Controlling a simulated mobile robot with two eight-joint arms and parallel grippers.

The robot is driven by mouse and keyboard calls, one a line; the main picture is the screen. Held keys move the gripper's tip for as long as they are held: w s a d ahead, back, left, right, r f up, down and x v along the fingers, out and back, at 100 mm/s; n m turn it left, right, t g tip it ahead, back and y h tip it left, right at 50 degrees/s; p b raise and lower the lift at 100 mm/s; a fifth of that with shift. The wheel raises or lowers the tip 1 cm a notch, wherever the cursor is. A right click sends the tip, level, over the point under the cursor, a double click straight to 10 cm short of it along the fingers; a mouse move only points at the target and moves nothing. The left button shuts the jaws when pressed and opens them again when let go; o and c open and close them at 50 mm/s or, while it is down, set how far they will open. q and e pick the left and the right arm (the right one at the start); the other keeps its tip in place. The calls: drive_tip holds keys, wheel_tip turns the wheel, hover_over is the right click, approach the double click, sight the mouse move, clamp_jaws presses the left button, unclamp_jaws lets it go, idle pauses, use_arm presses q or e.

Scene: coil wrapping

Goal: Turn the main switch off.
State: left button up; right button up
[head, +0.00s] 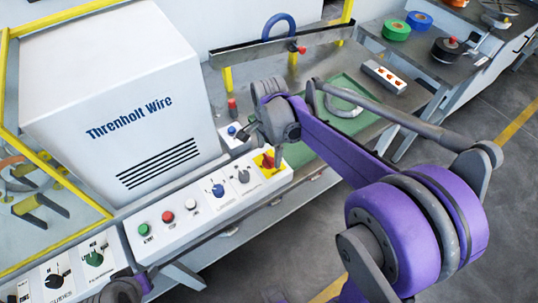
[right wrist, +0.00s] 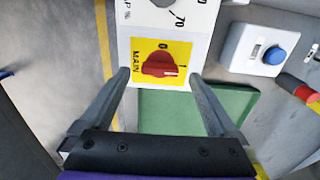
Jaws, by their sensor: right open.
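The main switch (head: 268,160) is a red knob on a yellow plate at the right end of the white control panel (head: 200,207). In the right wrist view the red knob (right wrist: 164,66) shows close up, with the marks 0, 1 and MAIN around it. Its handle lies crosswise in that view, in line with the 1. My right gripper (head: 262,143) is above the switch. In the right wrist view my right gripper (right wrist: 160,75) is open and empty, one finger on each side of the knob. Contact cannot be told. My left gripper's fingers are not seen.
The panel also bears a green button (head: 143,229), a red button (head: 167,216) and dials. A small box with a blue button (right wrist: 274,55) stands close by. A green tray (right wrist: 185,120) lies beside the panel. The white Threnholt Wire housing (head: 120,95) rises behind.

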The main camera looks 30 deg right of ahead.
drive_tip(key=shift+f, duration=1.05)
drive_tip(key=c, duration=1.4)
